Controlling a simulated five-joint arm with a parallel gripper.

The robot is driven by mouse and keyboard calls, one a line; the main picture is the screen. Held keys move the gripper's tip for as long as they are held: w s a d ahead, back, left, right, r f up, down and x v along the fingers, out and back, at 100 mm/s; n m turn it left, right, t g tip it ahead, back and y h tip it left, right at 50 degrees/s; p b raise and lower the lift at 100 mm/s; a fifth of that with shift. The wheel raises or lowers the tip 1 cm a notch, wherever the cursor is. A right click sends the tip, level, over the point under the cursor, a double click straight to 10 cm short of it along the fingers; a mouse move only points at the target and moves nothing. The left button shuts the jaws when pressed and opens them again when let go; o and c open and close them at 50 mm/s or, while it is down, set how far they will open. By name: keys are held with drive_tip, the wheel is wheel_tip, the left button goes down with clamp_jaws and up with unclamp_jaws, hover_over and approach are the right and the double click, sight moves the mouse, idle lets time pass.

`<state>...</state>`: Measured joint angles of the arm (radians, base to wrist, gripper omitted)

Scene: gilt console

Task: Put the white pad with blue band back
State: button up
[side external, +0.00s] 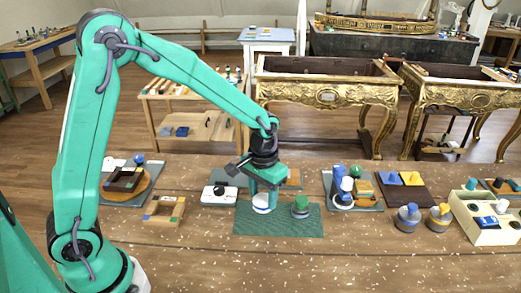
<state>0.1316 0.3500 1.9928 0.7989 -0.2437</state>
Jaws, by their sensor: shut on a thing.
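My gripper (264,192) points straight down over the left part of a dark green mat (288,224). It is shut on a white round pad (262,207), which sits low at the mat. A blue band shows faintly near the pad's top. The fingers hide much of the pad. I cannot tell whether the pad touches the mat.
A white box (219,194) stands left of the mat, and a wooden frame (165,211) farther left. A tray (372,203) with blue, white and green knobbed items is to the right. Two knobbed pots (407,218) and a cream crate (477,231) lie beyond. The front table is clear.

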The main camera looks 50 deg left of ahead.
sight(261, 202)
drive_tip(key=shift+w+a+f, duration=0.5)
drive_tip(key=shift+a, duration=0.2)
drive_tip(key=shift+w+a+f, duration=0.45)
drive_tip(key=shift+a, duration=0.2)
drive_tip(key=shift+f, duration=2)
drive_tip(key=shift+f, duration=0.2)
drive_tip(key=o, duration=0.9)
drive_tip(key=shift+r, duration=0.1)
wheel_tip(261, 202, up, 12)
drive_tip(key=shift+r, duration=0.1)
